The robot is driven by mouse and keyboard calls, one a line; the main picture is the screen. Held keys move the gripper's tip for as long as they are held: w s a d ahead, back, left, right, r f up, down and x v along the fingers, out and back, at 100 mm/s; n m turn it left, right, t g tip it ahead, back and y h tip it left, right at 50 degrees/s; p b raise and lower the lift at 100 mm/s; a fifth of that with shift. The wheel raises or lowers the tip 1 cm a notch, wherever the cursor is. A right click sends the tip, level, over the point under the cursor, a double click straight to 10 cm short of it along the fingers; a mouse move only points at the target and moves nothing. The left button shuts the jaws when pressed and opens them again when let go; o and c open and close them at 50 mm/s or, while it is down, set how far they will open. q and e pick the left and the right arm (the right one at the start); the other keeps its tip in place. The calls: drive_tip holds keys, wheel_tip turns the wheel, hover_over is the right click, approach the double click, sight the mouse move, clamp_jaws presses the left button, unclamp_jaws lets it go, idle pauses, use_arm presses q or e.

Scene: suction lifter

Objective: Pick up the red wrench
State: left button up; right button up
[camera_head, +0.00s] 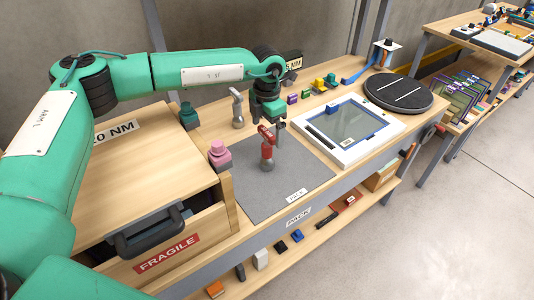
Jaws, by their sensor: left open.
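The red wrench (267,146) stands upright on the grey mat (245,195), left of the mat's centre line toward the back. My left gripper (278,124) hangs just above and slightly right of the wrench's top, pointing down. It is open, and nothing shows held in it. It is close to the wrench, but I cannot tell whether they touch. My right gripper is not in view.
A pink object (220,154) and a grey upright tool (237,108) stand close by on the left. A wooden box marked FRAGILE (165,255) bounds the left. A white framed panel (346,129) and a black round disc (398,92) lie right. The mat's front is clear.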

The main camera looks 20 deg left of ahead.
use_arm(q)
drive_tip(key=shift+f, duration=1.45)
drive_tip(key=c, duration=1.3)
drive_tip(key=shift+o, duration=0.2)
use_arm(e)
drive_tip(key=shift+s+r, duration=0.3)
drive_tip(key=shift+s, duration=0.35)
use_arm(q)
drive_tip(key=shift+r, duration=0.1)
drive_tip(key=shift+w+r, duration=0.1)
drive_tip(key=shift+r, duration=0.35)
wheel_tip(320, 180, up, 19)
drive_tip(key=b, duration=0.3)
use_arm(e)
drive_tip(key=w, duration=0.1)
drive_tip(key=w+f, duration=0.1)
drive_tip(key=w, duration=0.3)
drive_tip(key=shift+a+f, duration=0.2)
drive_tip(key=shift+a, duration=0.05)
